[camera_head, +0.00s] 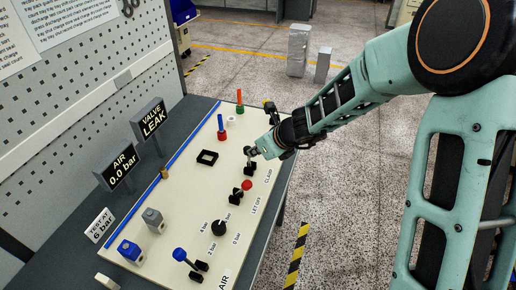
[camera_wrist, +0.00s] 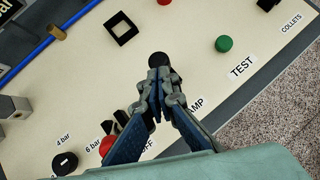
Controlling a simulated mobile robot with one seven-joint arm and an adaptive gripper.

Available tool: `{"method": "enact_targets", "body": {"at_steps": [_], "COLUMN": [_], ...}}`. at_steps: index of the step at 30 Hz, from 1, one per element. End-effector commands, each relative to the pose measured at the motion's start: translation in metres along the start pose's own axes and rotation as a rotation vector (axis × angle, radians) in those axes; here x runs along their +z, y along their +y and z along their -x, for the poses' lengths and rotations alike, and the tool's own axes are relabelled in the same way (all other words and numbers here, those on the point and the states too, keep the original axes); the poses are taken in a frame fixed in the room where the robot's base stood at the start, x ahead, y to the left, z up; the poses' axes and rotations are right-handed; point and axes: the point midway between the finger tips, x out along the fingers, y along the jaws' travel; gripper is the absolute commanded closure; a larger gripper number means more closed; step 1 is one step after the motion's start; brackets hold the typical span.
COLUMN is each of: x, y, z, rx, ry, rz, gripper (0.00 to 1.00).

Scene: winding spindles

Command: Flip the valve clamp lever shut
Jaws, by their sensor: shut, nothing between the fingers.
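The clamp lever (camera_head: 250,166) stands on the cream panel beside the "CLAMP" label, its black base below my gripper in the head view. Its dark round knob (camera_wrist: 158,59) shows just beyond my fingertips in the wrist view. My gripper (camera_head: 256,151) is shut and empty, close to the knob. In the wrist view my gripper (camera_wrist: 158,77) has its fingertips together and hides the lever's base and part of the label. I cannot tell whether the fingertips touch the knob. A sign (camera_head: 152,118) reads "VALVE LEAK".
The red-knobbed "LET OFF" lever (camera_head: 246,185) stands nearby, with the black pressure dial (camera_head: 219,228) and blue-knobbed air lever (camera_head: 180,254) nearer. A black square frame (camera_head: 207,157) lies left of my gripper. A green button (camera_wrist: 223,44) sits by "TEST".

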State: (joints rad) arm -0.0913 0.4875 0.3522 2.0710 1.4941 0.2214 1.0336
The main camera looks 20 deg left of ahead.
Motion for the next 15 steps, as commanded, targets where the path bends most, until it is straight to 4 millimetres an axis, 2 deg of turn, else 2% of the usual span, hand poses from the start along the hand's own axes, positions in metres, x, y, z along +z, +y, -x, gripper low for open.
{"method": "enact_targets", "body": {"at_steps": [6,15], "x": [0.015,0.026], "y": [0.009,0.017], "z": [-0.008,-0.019], "rx": [0.003,0.003], "ry": [-0.001,-0.001], "rz": [0.003,0.001], "gripper": [1.0,1.0]}}
